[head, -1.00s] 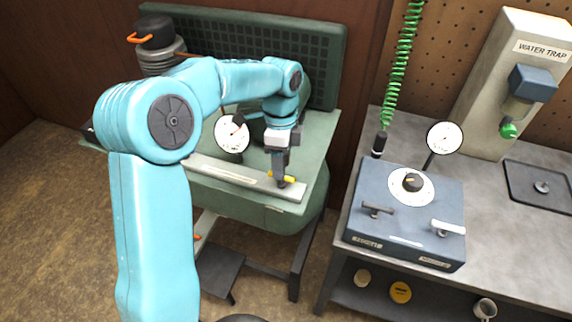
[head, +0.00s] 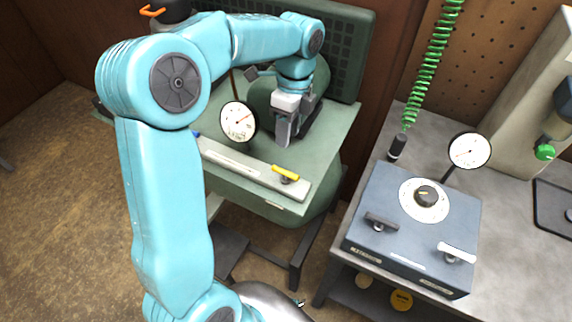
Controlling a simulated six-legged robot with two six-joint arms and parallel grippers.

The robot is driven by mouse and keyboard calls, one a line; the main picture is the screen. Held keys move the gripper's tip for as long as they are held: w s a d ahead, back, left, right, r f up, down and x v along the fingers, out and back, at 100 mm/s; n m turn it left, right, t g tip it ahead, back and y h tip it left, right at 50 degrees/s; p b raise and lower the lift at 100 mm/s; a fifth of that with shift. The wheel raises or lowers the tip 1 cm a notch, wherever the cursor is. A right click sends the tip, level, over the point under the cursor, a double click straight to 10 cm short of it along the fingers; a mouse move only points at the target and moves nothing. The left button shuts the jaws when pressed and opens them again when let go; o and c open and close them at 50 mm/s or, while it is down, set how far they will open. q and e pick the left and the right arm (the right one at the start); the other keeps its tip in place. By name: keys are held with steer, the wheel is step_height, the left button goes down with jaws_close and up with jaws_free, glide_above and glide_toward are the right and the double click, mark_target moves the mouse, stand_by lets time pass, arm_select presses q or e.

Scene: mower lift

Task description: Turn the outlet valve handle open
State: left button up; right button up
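A yellow lever handle (head: 285,173) sits on a round mount at the right end of the pale bar (head: 232,160) on the green machine. It lies roughly along the bar. A blue handle (head: 196,134) shows partly at the bar's left end, behind my arm. I cannot read which handle is labelled outlet. My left gripper (head: 283,138) points down above the machine's green top, behind the bar and clear of the yellow handle. It holds nothing I can see; its finger gap is not clear. My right gripper is out of view.
A round gauge (head: 238,121) stands behind the bar. At right, a blue control box (head: 412,232) carries a dial, a black lever and a white lever. A second gauge (head: 469,151) and a green coiled hose (head: 428,70) are behind it. Floor is free at left.

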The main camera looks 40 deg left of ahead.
mark_target(283, 170)
arm_select(q)
steer(key=f, duration=0.3)
steer(key=s+f, duration=0.1)
steer(key=f, duration=0.3)
steer(key=s+f, duration=0.1)
steer(key=f, duration=0.3)
steer(key=shift+s+d, duration=0.2)
steer(key=shift+d, duration=0.1)
steer(key=shift+w, duration=0.1)
steer(key=shift+c, duration=0.4)
jaws_close()
